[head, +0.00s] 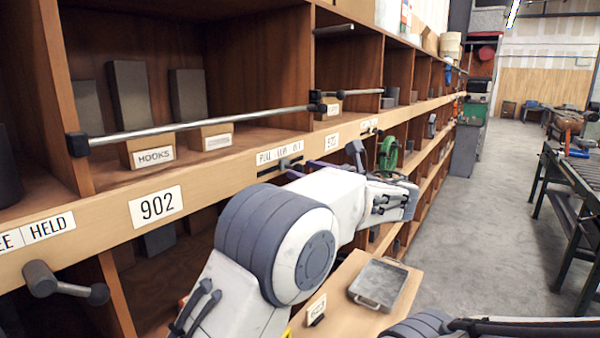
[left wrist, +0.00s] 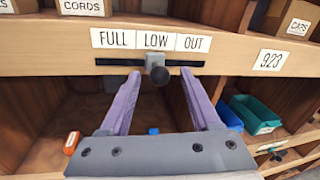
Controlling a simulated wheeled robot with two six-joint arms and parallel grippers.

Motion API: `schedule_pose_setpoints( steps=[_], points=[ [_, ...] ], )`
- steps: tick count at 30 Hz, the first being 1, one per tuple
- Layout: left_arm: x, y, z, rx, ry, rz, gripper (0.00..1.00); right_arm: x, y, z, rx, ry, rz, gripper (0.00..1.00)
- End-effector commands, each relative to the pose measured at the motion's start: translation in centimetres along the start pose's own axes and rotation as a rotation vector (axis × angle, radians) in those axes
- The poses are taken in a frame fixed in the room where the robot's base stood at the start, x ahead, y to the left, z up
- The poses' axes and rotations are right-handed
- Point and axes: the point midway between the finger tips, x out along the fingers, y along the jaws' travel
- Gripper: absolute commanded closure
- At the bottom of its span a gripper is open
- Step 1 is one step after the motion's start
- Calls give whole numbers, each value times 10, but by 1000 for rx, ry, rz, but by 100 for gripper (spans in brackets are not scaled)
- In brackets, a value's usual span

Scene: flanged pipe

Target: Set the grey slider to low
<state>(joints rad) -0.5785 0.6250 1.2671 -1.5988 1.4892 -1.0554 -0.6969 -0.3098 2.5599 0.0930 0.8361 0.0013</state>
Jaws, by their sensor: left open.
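The grey slider (left wrist: 155,62) has a small block and a dark round knob. In the left wrist view it sits in a dark horizontal slot, below the middle of the LOW label (left wrist: 156,41). FULL (left wrist: 114,39) is to its left and OUT (left wrist: 193,43) to its right. My left gripper (left wrist: 160,74) is open, its two purple fingers on either side of the knob with a gap showing at each side. In the head view my left gripper (head: 306,169) is at the shelf rail, partly hidden by its own wrist. My right gripper is out of view.
The wooden shelf rail (head: 90,238) carries labels such as 902 (head: 156,206). A metal bar (head: 200,127) runs across the upper bay. A green wheel (head: 388,153) is further along. A grey tray (head: 378,284) lies on a wooden surface below. The aisle floor at right is clear.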

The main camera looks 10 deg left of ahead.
Motion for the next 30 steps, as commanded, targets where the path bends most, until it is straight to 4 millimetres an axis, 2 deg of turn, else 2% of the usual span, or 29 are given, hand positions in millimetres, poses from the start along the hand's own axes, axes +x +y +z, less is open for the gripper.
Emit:
schedule_pose_setpoints(
  steps=[1, 6, 12, 16, 26, 29, 30],
  points=[
    [-12, 0, -4, -3, 1, -5, 36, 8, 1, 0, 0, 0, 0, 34],
    [-47, 0, -3, -2, 1, -5, 36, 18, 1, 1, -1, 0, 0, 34],
    [-73, 0, -2, -1, 1, -2, 36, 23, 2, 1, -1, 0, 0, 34],
    [-79, 0, -1, -1, 2, -2, 36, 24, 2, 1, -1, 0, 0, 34],
    [-78, 2, -2, -4, 13, 0, 36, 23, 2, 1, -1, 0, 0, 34],
    [-78, 14, -13, -31, 92, 4, 36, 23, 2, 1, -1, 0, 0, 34],
    [-78, 24, -22, -53, 150, 11, 36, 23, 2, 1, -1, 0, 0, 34]
  ],
)
